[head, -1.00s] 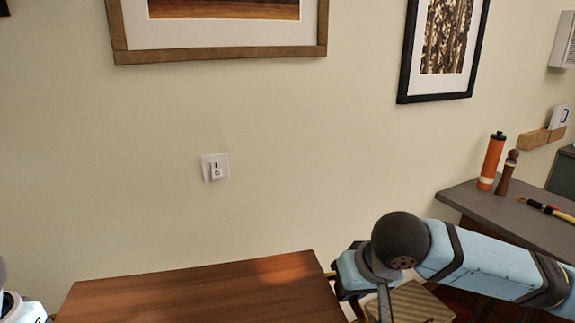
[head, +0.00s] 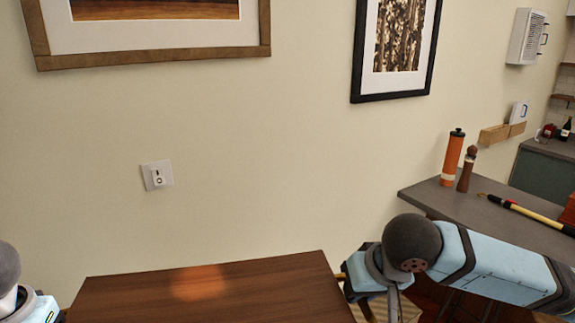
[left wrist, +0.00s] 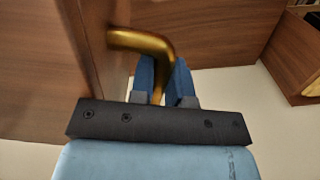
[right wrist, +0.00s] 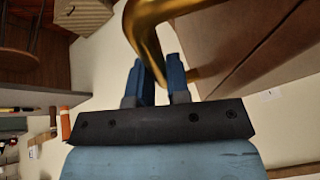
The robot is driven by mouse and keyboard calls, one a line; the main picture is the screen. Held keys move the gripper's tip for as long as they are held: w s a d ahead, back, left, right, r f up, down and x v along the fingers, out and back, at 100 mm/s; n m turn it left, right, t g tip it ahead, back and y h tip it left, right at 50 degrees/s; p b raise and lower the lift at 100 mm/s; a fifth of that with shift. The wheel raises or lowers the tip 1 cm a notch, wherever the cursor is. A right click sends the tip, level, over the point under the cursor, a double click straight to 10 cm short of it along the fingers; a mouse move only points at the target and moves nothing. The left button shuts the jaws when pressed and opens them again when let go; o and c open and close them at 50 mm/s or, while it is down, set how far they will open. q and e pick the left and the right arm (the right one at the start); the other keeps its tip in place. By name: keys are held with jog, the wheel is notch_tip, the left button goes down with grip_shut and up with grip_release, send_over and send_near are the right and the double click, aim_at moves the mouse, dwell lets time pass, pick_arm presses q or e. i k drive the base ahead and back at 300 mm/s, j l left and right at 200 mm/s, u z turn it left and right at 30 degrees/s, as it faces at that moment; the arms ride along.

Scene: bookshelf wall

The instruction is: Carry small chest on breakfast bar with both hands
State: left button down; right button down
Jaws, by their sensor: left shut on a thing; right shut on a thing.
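The small chest (head: 215,296) shows in the head view as a brown wooden top at the bottom middle, between my two arms. In the left wrist view my left gripper (left wrist: 163,82) is shut on a brass handle (left wrist: 140,42) at the chest's side. In the right wrist view my right gripper (right wrist: 160,78) is shut on another brass handle (right wrist: 146,30) beside the chest's wooden side (right wrist: 250,50). The breakfast bar (head: 430,196) is probably the grey counter at the right of the head view. In the head view both gripper tips are hidden.
On the grey counter stand an orange bottle (head: 453,158) and a brown pepper mill (head: 467,169); a yellow and black stick (head: 525,212) lies there. A wall with framed pictures (head: 398,50) and a switch plate (head: 157,175) is behind the chest. Another counter (head: 545,170) lies farther right.

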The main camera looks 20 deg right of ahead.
aim_at(537, 246)
jog(key=l+z, duration=0.15)
jog(key=l, duration=0.2)
jog(key=i+l+z, duration=0.2)
jog(key=l, duration=0.2)
jog(key=l+z, duration=0.15)
jog(key=l, duration=0.2)
jog(key=i+l+z, duration=0.5)
jog(key=l, duration=0.2)
jog(key=i+l+z, duration=0.25)
jog(key=i+l, duration=0.15)
jog(key=i+j+z, duration=0.1)
jog(key=i+z, duration=0.25)
jog(key=i, duration=0.15)
jog(key=i+j+z, duration=0.2)
jog(key=i+z, duration=0.15)
jog(key=i, duration=0.15)
jog(key=i+j+z, duration=0.4)
jog(key=i+l, duration=0.05)
jog(key=i, duration=0.05)
